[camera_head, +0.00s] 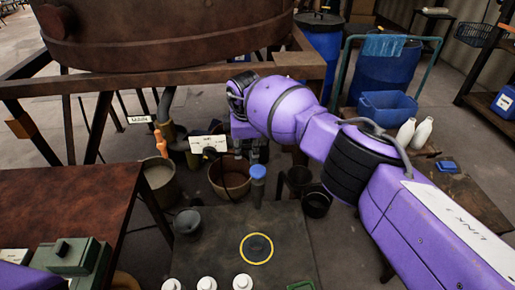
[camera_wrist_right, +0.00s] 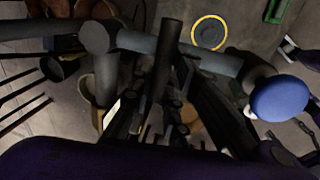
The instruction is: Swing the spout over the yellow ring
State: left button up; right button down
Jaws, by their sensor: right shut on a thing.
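The yellow ring (camera_head: 257,248) lies flat on the dark tabletop and also shows at the top of the wrist view (camera_wrist_right: 209,18). My right gripper (camera_head: 258,155) is beyond the table's back edge, with its fingers pointing down. It is shut on part of the spout assembly; the exact grip is hard to see. The spout's grey pipe (camera_wrist_right: 165,47) runs across the wrist view. A blue cap (camera_head: 258,171) tops a short grey upright below the gripper, behind the ring; it shows large in the wrist view (camera_wrist_right: 280,98). My left gripper is not in view.
A large rusty vat (camera_head: 170,35) stands behind. Buckets, one brown (camera_head: 230,178), crowd the floor behind the table. A grey cup (camera_head: 187,222) and several white-topped items (camera_head: 207,283) are on the tabletop. A blue bin (camera_head: 388,107) stands at the right.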

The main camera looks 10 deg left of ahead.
jog(key=shift+a+r, duration=0.25)
jog(key=shift+a, duration=0.1)
jog(key=c, duration=1.7)
grip_release()
jog(key=shift+c, duration=0.2)
jog(key=shift+o, duration=0.4)
jog(key=shift+f, duration=0.15)
jog(key=shift+d, duration=0.1)
notch_tip(320, 180, up, 12)
jog(key=s, duration=0.2)
jog(key=shift+d, duration=0.35)
jog(key=shift+f, duration=0.15)
